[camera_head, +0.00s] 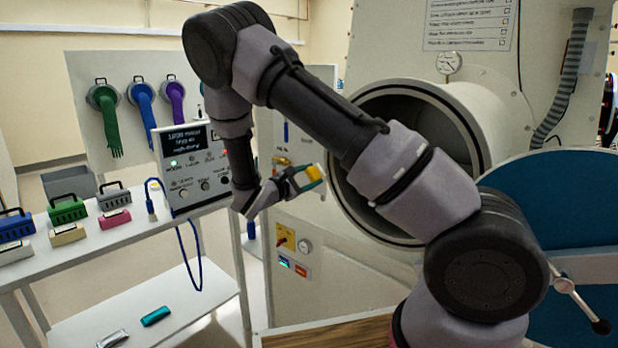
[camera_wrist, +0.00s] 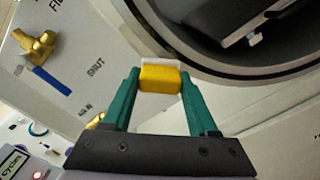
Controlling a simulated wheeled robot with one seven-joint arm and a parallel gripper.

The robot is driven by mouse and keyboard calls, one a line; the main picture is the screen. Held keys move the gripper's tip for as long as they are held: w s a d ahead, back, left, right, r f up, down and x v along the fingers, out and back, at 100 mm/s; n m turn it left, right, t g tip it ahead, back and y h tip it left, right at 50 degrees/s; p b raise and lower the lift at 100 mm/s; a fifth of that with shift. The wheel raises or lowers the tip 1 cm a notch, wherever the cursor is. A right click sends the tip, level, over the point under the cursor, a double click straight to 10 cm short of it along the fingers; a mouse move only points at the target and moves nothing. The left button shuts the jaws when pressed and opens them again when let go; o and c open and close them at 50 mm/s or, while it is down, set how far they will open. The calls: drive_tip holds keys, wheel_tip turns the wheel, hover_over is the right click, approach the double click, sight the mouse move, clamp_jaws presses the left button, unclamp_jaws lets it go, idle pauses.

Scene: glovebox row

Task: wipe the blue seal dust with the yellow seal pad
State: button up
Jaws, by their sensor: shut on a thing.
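My gripper (camera_wrist: 160,92) has green fingers, shut on the yellow seal pad (camera_wrist: 161,78), a small yellow block with a white backing. In the head view the pad (camera_head: 315,173) shows at the tip of my gripper (camera_head: 303,180), held in the air just left of the round chamber opening. The opening's rim (camera_wrist: 215,70) lies just beyond the pad in the wrist view; I cannot tell whether they touch. I see no blue seal dust clearly in either view; my arm covers part of the opening (camera_head: 385,240).
A control box (camera_head: 190,165) stands on the bench left of my gripper. A brass valve with a blue handle (camera_wrist: 45,65) sits on the panel. A large blue round door (camera_head: 560,215) is swung open at right. Coloured gloves (camera_head: 143,100) hang behind the bench.

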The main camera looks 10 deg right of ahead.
drive_tip(key=shift+w+d, duration=0.35)
drive_tip(key=shift+d, duration=0.2)
